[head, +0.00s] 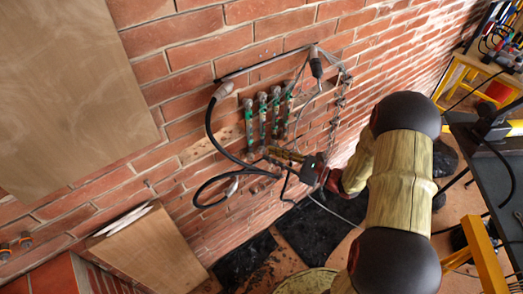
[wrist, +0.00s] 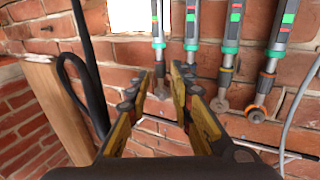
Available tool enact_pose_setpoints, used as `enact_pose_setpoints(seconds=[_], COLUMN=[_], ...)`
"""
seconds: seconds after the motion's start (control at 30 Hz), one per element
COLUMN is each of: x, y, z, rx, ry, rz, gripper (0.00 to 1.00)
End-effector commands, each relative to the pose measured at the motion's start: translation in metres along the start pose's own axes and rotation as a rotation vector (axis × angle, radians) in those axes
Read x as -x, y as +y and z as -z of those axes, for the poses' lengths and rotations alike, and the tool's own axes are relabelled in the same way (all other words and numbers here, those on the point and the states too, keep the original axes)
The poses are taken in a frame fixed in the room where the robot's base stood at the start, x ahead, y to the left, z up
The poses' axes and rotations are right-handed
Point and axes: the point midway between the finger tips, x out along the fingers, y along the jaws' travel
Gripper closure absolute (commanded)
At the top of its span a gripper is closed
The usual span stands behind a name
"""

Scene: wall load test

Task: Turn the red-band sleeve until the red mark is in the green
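Several grey gauge rods hang on the brick wall, with green collars and small red and green windows. In the wrist view, the leftmost rod (wrist: 158,40) ends between my fingertips as seen, but I cannot tell whether they touch it. The second rod (wrist: 191,30) stands just right of them.
A black hose (head: 210,125) loops left of the rods, and a chain (head: 340,100) hangs to their right. Grey cables hang close by. A wooden board (head: 150,250) leans on the wall at lower left. Black mats (head: 315,230) lie on the floor.

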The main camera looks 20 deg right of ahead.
Motion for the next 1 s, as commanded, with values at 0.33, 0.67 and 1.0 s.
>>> enact_pose_setpoints(seconds=[0.33, 0.67, 1.0], x=[0.046, 0.051, 0.072], y=[-0.001, 0.000, -0.016], z=[0.000, 0.000, 0.011], rx=[0.002, 0.002, 0.003], ry=[-0.001, -0.001, -0.001], rz=[0.001, 0.000, 0.053], gripper=[0.78, 0.78, 0.78])
